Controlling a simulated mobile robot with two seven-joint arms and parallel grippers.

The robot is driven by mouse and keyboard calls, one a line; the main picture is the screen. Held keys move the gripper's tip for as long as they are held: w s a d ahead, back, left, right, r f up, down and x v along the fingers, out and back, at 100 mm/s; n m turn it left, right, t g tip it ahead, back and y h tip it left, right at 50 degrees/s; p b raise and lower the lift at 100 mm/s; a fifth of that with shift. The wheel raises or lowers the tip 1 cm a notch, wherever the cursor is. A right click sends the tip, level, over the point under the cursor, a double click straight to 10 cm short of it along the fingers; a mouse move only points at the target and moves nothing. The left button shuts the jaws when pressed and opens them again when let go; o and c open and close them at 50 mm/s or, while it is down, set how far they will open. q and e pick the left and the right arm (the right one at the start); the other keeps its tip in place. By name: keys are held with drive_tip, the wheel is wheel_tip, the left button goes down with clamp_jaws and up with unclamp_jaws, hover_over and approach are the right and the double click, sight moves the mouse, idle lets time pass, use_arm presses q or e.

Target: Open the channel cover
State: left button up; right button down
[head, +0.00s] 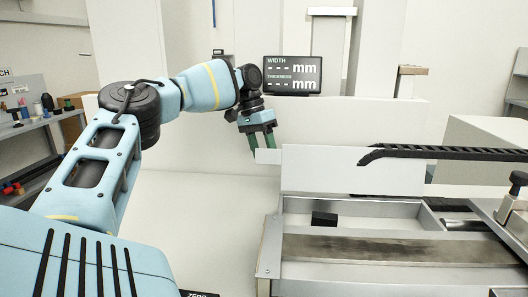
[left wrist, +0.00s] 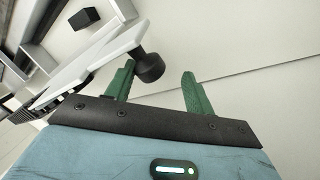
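The channel cover (head: 350,170) is a white plate standing steeply raised along the back of the metal channel (head: 375,212), whose inside shows. A small white tab (head: 268,156) sticks out at its left end. In the left wrist view the cover (left wrist: 95,60) runs in from the left, with a round black knob (left wrist: 150,66) on it. My left gripper (head: 262,146) has two green fingers, spread apart, at the cover's left end. The knob shows between the fingertips, close to one; contact cannot be told. My right gripper is not in view.
A black block (head: 324,219) sits in the channel. A black cable chain (head: 445,152) passes in front of the cover's upper right. A display (head: 292,75) stands behind. A clamp with a black knob (head: 517,180) is at the right. The white surface (head: 215,215) left of the channel is clear.

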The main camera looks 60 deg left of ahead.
use_arm(q)
drive_tip(key=v, duration=0.7)
drive_tip(key=shift+r, duration=0.2)
drive_tip(key=shift+a, duration=0.1)
idle(0.3)
